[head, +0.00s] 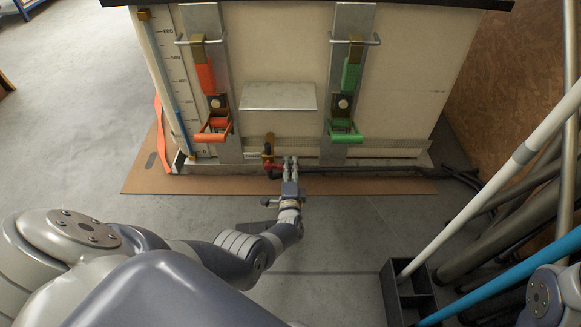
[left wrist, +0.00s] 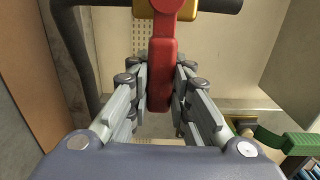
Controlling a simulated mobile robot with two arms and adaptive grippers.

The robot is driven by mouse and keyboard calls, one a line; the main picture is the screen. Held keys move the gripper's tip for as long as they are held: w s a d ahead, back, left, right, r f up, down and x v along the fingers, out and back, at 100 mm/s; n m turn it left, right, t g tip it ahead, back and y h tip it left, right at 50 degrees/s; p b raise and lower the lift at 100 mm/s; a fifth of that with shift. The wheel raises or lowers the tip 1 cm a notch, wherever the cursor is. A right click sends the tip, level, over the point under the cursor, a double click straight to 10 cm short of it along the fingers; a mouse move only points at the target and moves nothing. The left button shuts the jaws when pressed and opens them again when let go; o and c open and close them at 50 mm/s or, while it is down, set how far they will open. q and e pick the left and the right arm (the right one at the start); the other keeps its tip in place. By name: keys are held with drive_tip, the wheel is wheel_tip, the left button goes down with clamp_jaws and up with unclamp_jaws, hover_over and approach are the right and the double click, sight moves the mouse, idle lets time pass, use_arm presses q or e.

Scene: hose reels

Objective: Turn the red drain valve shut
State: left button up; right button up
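The red drain valve handle (left wrist: 161,75) fills the middle of the left wrist view as a lever running from its pivot at the top down between my fingers. The brass valve body (left wrist: 190,5) is behind it at the top edge. In the head view the red handle (head: 272,166) is a small patch low on the tank front, partly hidden by my gripper. My left gripper (head: 291,160) has one finger on each side of the lever, and the pads appear to press on it. My right gripper is not in view.
A dark hose (head: 370,171) runs along the tank base. Orange (head: 213,130) and green (head: 345,131) latch handles hang on the tank front, flanking a metal plate (head: 279,96). Pipes (head: 500,185) stand in a dark rack (head: 408,297) at right. The floor at left is clear.

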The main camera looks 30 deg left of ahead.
use_arm(q)
drive_tip(key=o, duration=0.5)
drive_tip(key=shift+w, duration=0.1)
drive_tip(key=shift+c, duration=0.2)
drive_tip(key=shift+d, duration=0.1)
drive_tip(key=shift+s+d+f, duration=0.15)
drive_tip(key=shift+s+d, duration=0.1)
drive_tip(key=shift+s, duration=0.15)
drive_tip(key=v, duration=0.6)
drive_tip(key=shift+s, duration=0.3)
